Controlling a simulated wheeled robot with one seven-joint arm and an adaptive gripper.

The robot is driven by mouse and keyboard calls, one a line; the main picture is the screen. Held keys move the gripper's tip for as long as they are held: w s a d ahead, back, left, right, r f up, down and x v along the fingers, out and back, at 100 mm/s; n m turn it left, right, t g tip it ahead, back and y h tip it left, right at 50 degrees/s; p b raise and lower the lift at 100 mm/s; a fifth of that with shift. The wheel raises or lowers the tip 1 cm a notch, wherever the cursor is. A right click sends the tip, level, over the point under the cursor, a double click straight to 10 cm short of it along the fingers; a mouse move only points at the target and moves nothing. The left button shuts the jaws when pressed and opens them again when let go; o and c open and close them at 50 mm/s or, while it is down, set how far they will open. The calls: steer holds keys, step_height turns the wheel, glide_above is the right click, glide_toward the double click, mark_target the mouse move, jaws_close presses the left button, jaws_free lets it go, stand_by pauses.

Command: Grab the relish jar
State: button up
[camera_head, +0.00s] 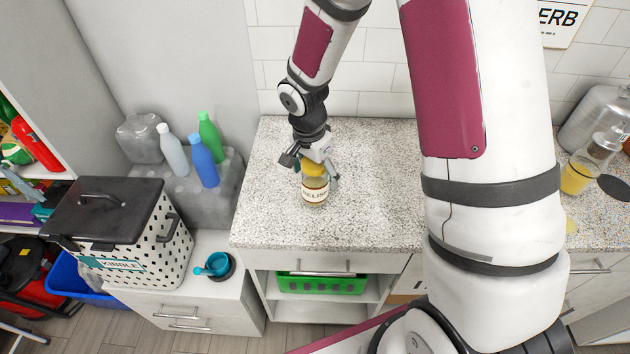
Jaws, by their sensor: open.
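The relish jar (314,194) stands upright on the speckled counter (370,208), below the middle of the head view. It is a small glass jar with a yellow-orange lid and a pale label with dark letters. My gripper (312,176) is directly over the jar, pointing down. Its fingers are spread to either side of the lid and upper part of the jar. The gripper is open. Whether a finger touches the jar cannot be told, and part of the lid is hidden by the gripper.
The counter around the jar is clear. White tiles back it. A kibble bin (140,240) and a blue scoop (217,264) stand at the lower left, with blue (203,160) and green (209,136) bottles behind. A green basket (320,284) sits beneath the counter.

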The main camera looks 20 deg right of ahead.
steer(key=shift+c, duration=0.4)
steer(key=c, duration=1.5)
steer(key=shift+r, duration=0.1)
steer(key=shift+c, duration=0.2)
